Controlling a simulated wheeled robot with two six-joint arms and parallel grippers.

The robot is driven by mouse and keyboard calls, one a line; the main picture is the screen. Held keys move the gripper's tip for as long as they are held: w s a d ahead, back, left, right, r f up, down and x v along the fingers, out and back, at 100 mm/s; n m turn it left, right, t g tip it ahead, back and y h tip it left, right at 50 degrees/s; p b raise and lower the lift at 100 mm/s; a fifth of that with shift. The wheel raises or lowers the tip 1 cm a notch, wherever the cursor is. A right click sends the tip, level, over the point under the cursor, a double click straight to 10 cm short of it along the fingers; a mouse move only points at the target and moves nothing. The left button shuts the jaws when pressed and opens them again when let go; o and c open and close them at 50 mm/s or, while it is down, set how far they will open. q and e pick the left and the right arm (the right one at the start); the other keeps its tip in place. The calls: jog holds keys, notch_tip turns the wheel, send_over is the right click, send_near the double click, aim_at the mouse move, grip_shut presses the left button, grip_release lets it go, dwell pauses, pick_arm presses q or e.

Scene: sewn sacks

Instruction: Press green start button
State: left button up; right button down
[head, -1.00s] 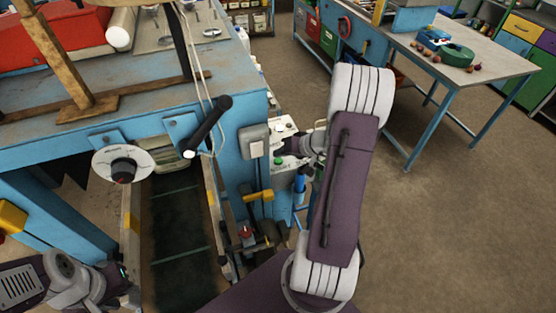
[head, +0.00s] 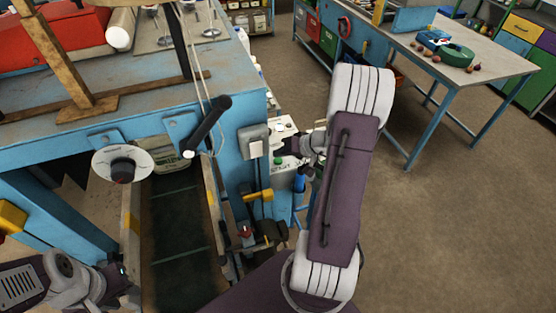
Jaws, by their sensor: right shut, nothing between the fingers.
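The green start button (head: 279,161) sits on a pale control box at the right side of the blue machine, above dark lettering that is too small to read fully. My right gripper (head: 282,148) is beside and just above the button in the picture. Its fingers are dark, small and closed together, with nothing held. I cannot tell whether they touch the button. My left gripper (head: 128,285) is at the lower left, beside the dark belt and far from the button. Its fingers are too unclear to tell their state.
A grey switch box (head: 252,141) is left of the button. A workbench (head: 480,75) stands at the back right, with open floor before it.

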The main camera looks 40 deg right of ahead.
jog(key=shift+f+b, duration=0.4)
jog(key=shift+b, duration=0.55)
